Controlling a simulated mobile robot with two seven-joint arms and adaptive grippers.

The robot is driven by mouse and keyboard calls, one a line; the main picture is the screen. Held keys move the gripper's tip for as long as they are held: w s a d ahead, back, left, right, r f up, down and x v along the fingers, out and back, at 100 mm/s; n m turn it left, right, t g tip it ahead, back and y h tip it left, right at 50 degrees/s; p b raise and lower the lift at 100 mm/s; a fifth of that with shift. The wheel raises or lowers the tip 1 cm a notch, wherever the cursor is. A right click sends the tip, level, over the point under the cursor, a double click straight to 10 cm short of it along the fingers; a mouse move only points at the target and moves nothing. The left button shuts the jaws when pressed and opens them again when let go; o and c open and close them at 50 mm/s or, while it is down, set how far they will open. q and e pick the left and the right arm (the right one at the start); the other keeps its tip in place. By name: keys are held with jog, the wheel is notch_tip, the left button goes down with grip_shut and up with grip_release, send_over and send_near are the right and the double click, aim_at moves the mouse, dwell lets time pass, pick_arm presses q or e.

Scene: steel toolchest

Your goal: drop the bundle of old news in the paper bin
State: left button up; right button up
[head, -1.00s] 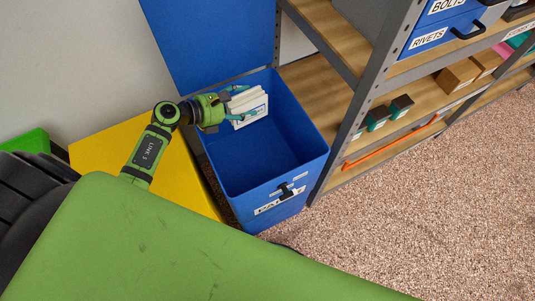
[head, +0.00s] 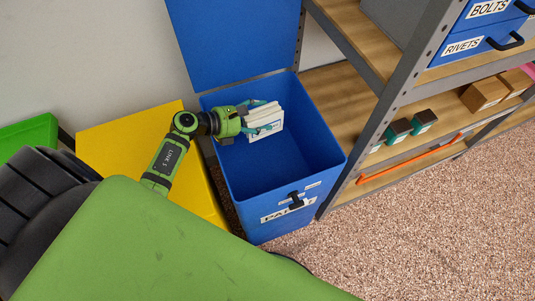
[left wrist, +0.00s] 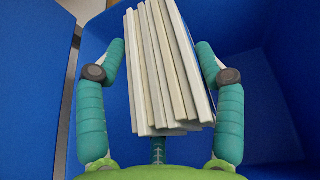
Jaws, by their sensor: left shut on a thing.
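The bundle of old news (head: 264,121) is a stack of white papers. My left gripper (head: 262,117) is shut on it and holds it over the open mouth of the blue paper bin (head: 293,211), near its back left corner. In the left wrist view the bundle (left wrist: 162,70) stands between the two teal fingers of my left gripper (left wrist: 160,65), with blue bin walls (left wrist: 270,110) around it. The bin's blue lid (head: 235,45) stands raised at the back. The bin's front label is partly covered by a black latch. My right gripper is not in view.
A yellow bin (head: 140,140) stands left of the paper bin, with a green one (head: 28,132) farther left. A steel shelf (head: 385,110) with wooden boards, boxes and blue drawers stands close on the right. Carpeted floor (head: 430,230) is clear at the front right.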

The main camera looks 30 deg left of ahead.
pick_arm(q)
jog(key=o, duration=1.4)
jog(key=shift+s, duration=0.1)
jog(key=v, duration=1.2)
jog(key=shift+r, duration=0.1)
